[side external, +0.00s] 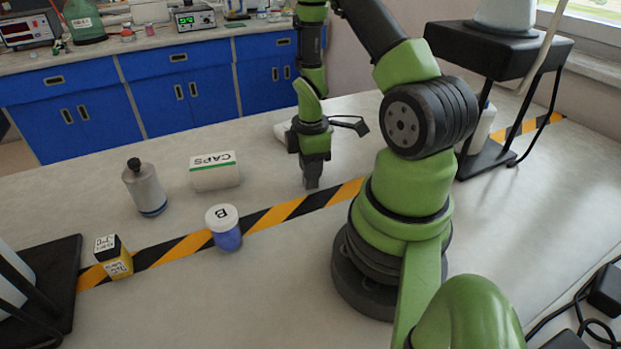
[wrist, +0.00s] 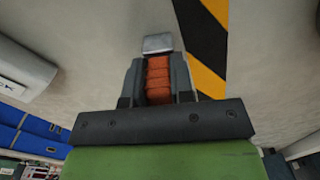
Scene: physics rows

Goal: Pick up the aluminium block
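My gripper (wrist: 159,62) points down at the bench in the wrist view, its two grey fingers apart. An orange-red ribbed part (wrist: 158,80) shows between them; I cannot tell whether it belongs to the gripper. A small silver-grey block (wrist: 158,43), looking like the aluminium block, sits at the fingertips, about as wide as the gap. Whether the fingers touch or clamp it is unclear. In the side view my gripper (side external: 312,180) is low over the bench, just behind the striped tape; a block there cannot be told apart from the fingers.
Yellow-black tape (side external: 183,249) crosses the bench. A black stand (side external: 495,48) is right. Bench between the CAPS box and gripper is clear.

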